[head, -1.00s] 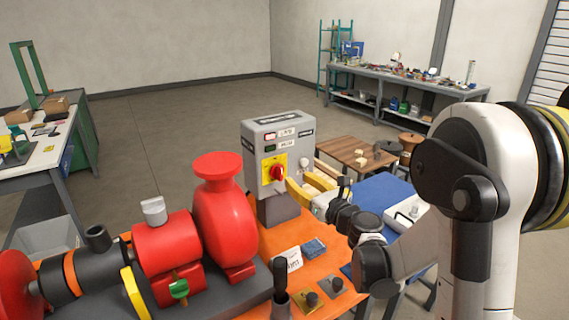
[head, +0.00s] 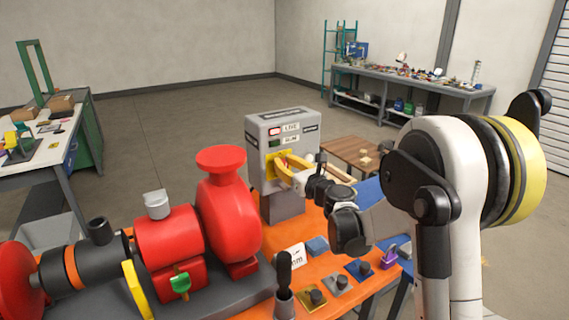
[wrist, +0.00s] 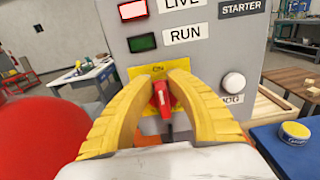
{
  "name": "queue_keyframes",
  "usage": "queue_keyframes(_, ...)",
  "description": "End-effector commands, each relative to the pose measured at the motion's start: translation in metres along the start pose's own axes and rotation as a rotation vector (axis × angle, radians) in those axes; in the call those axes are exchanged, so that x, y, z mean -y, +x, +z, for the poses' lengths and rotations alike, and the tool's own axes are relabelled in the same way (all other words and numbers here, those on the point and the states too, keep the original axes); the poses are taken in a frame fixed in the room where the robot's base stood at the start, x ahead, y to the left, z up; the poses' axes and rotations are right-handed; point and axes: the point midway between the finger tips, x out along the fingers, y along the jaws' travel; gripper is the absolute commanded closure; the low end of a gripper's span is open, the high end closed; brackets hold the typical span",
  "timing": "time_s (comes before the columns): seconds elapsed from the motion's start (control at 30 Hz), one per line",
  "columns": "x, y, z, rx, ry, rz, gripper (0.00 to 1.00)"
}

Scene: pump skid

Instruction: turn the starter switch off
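The starter box (head: 278,135) is a grey cabinet on a post beside the red pump. It has a red lamp by LIVE (wrist: 133,9) and a green lamp by RUN (wrist: 142,42). Its starter switch is a red handle (wrist: 161,98) on a yellow plate marked ON at the top.
A white JOG button (wrist: 233,83) is right of the switch, near my right finger. The red pump (head: 228,215) stands left of the box. A lever (head: 284,280), several small plates and a purple padlock (head: 390,258) are on the orange bench (head: 310,228).

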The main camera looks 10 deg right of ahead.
Motion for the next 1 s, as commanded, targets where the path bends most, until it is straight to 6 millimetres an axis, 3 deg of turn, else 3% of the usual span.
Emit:
queue_keyframes(0.57, -0.0012, -0.0001, -0.0001, 0.000, -0.046, 0.000, 1.00)
queue_keyframes(1.0, -0.0091, -0.0002, -0.0020, 0.000, -0.373, 0.000, 1.00)
